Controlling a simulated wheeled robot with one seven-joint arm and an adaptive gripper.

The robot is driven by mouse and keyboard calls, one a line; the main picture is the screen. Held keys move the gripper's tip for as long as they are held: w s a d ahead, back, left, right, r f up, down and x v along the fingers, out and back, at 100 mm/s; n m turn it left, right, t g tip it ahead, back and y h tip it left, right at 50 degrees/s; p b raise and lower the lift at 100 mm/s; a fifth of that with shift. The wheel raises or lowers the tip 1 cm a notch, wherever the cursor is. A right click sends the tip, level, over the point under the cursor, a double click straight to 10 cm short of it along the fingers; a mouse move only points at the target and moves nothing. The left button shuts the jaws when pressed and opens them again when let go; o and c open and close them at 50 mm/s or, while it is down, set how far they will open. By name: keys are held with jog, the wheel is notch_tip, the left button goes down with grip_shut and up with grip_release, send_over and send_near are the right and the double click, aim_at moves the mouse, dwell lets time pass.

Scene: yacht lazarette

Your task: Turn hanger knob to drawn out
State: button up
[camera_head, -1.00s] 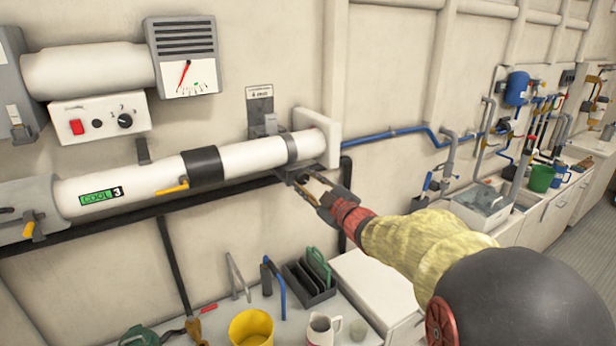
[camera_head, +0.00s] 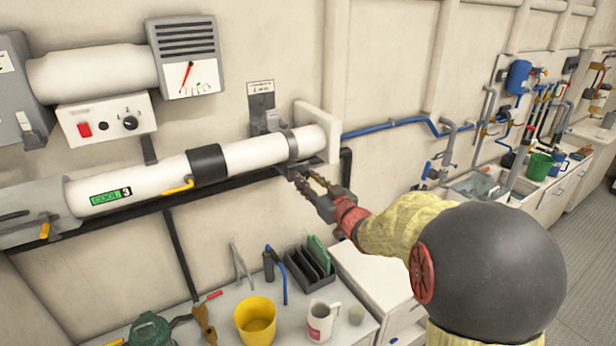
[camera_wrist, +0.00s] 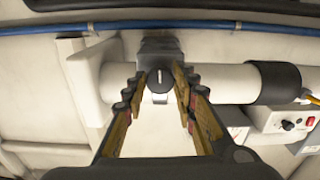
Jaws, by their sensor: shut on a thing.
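The hanger knob (camera_wrist: 160,84) is a small dark knob with a white pointer line. It sits under the hanger bracket near the end of the white pipe (camera_head: 250,152). In the wrist view the pointer line runs nearly up and down the picture. My gripper (camera_wrist: 159,78) has its fingers closed in on both sides of the knob. In the head view my gripper (camera_head: 304,180) reaches up to the pipe's underside from the right, and its fingertips hide the knob there. A small label plate (camera_head: 261,88) is on the wall above the hanger.
A dark rail runs along the wall below the pipe. A yellow lever (camera_head: 178,187) sticks out from the pipe. A control box (camera_head: 106,118) and gauge (camera_head: 188,75) are at upper left. Below, a bench holds a yellow bucket (camera_head: 255,318), mug (camera_head: 322,318) and dark rack (camera_head: 308,268).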

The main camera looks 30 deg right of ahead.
jog(key=shift+f+m, duration=0.15)
jog(key=shift+m, duration=0.15)
jog(key=o, duration=1.1)
jog(key=shift+o, duration=0.3)
jog(key=s, duration=1.2)
jog(key=shift+d, duration=0.2)
